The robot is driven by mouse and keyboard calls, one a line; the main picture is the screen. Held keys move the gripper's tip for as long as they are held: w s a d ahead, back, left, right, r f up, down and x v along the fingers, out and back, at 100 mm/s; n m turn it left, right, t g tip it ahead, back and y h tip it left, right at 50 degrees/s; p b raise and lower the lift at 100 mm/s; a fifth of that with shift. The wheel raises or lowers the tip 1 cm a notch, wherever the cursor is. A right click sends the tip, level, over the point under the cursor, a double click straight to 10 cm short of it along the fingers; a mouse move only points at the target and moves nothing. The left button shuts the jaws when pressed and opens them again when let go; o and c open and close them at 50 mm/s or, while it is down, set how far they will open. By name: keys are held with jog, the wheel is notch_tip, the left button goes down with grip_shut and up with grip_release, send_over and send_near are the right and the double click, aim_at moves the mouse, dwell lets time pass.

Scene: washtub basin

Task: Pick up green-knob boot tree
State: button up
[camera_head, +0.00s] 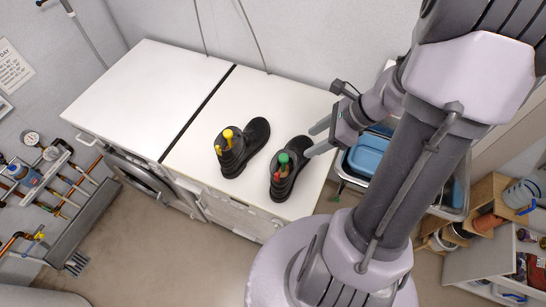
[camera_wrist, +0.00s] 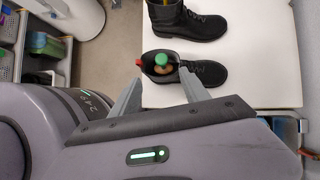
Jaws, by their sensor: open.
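The green-knob boot tree (camera_head: 283,158) stands in the shaft of the right-hand black boot (camera_head: 287,182) on the white machine top. In the wrist view its green knob (camera_wrist: 168,56) shows above the boot opening, with a brown part beneath it. The rest of the tree is hidden inside the boot. My gripper (camera_head: 315,143) is open and empty, just to the right of the knob in the head view. In the wrist view the two fingers (camera_wrist: 158,86) are spread, with the knob lying between and beyond their tips.
A second black boot (camera_head: 245,149) with a yellow-knob tree (camera_head: 228,135) stands to the left. A small red part (camera_wrist: 139,62) shows at the near boot's rim. A blue basin (camera_head: 368,155) is at right behind my gripper. The left machine top (camera_head: 145,90) is clear.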

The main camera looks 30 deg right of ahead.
jog(key=b, duration=0.2)
send_over(285, 157)
jog(key=s+d, duration=0.2)
notch_tip(285, 157, down, 7)
jog(key=shift+s+d+r, duration=0.1)
jog(key=shift+s, duration=0.05)
jog(key=b+x, duration=0.1)
jog(key=x, duration=0.4)
jog(key=shift+d+f, duration=0.15)
jog(key=shift+f, duration=0.05)
jog(key=shift+r, duration=0.1)
jog(key=shift+c, duration=0.8)
grip_shut()
